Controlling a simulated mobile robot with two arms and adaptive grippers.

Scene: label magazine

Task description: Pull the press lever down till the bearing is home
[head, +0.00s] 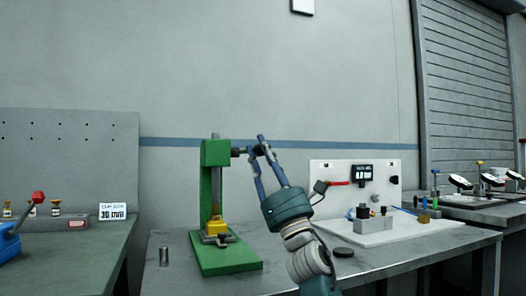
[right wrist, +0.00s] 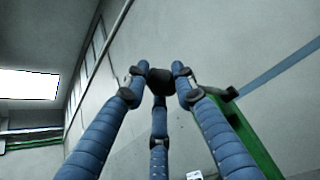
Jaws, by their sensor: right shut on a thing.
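The green press (head: 207,190) stands on the grey table, with a grey ram (head: 217,202) above a yellow block (head: 216,227) on its base. The press also shows in the right wrist view (right wrist: 243,140). My right gripper (head: 259,148) is at the press's upper right side, around the dark end of the lever. In the right wrist view, its blue fingers close on the lever's black knob (right wrist: 160,82). The lever is mostly hidden by the fingers. I cannot make out the bearing or how deep it sits. My left gripper is out of view.
A small metal cylinder (head: 164,257) stands left of the press, and a dark disc (head: 343,253) lies to the right. A white board (head: 330,174) with a display and parts stands behind on the right. Another bench (head: 60,250) is at the left.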

